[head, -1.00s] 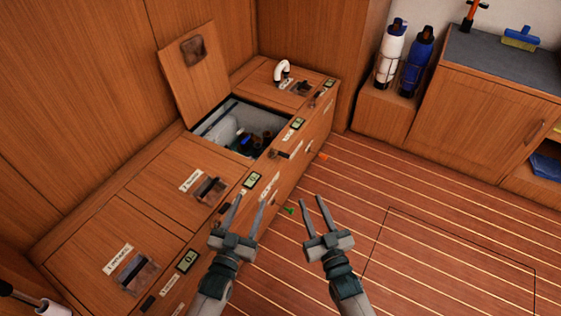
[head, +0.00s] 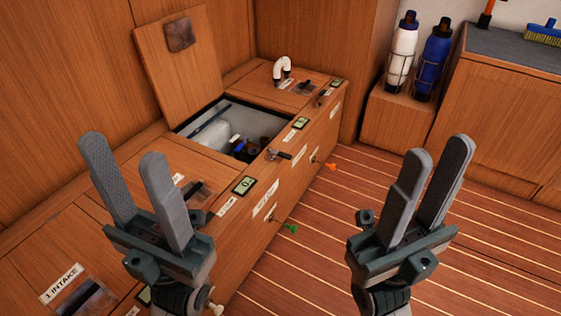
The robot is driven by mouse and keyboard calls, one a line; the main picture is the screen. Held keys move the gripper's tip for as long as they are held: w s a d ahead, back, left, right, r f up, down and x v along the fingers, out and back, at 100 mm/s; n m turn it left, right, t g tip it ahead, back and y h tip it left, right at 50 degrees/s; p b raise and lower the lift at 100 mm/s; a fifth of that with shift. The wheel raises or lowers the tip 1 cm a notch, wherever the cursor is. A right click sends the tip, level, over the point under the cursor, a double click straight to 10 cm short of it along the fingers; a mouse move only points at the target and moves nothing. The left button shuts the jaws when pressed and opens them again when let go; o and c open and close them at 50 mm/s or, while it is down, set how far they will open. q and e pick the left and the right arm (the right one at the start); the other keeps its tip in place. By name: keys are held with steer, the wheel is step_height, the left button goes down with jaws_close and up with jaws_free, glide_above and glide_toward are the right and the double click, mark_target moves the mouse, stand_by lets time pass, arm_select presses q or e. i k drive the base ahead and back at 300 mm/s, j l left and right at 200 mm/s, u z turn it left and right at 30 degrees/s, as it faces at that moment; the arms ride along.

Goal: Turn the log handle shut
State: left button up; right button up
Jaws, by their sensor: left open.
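A small metal lever handle (head: 280,154) sits on the front edge of the locker bench, in front of an open hatch (head: 208,109). An orange handle (head: 330,166) and a green handle (head: 290,228) stick out from the bench's front face. The labels near these handles are too small to read, so I cannot tell which is the log handle. My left gripper (head: 124,150) is open and empty, in front of the bench at the left. My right gripper (head: 440,150) is open and empty, in front of the floor at the right. Neither touches a handle.
The hatch lid (head: 178,62) leans upright against the back wall. A white pipe bend (head: 283,68) stands on the bench's far end. White (head: 402,52) and blue (head: 432,58) bottles stand in racks at the back right. The striped floor (head: 310,260) between my grippers is clear.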

mark_target(280, 153)
steer(key=i+l, duration=0.15)
steer(key=l, duration=0.2)
steer(key=i+l+z, duration=0.15)
steer(key=l, duration=0.2)
steer(key=i+l, duration=0.15)
steer(key=l, duration=0.15)
steer(key=i+l+z, duration=0.1)
steer(key=l, duration=0.25)
steer(key=i, duration=0.1)
